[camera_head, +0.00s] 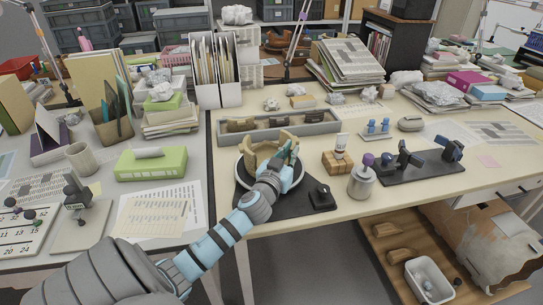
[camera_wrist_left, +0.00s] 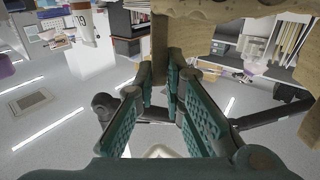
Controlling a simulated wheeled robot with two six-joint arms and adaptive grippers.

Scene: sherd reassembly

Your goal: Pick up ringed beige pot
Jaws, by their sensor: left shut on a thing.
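The ringed beige pot (camera_head: 257,154) is incomplete, with a jagged, stepped rim. It shows over a round turntable with a pale rim (camera_head: 242,172) on a dark mat; I cannot tell whether it touches it. My left gripper (camera_head: 290,156) is at the pot's right side, shut on its wall and hiding that part. In the left wrist view, the beige wall (camera_wrist_left: 213,28) fills the top, and the green-padded fingers (camera_wrist_left: 180,78) reach up to it. My right gripper is in neither view.
A grey tray (camera_head: 312,128) with dark sherds lies behind the pot. A green box (camera_head: 150,165) is left.

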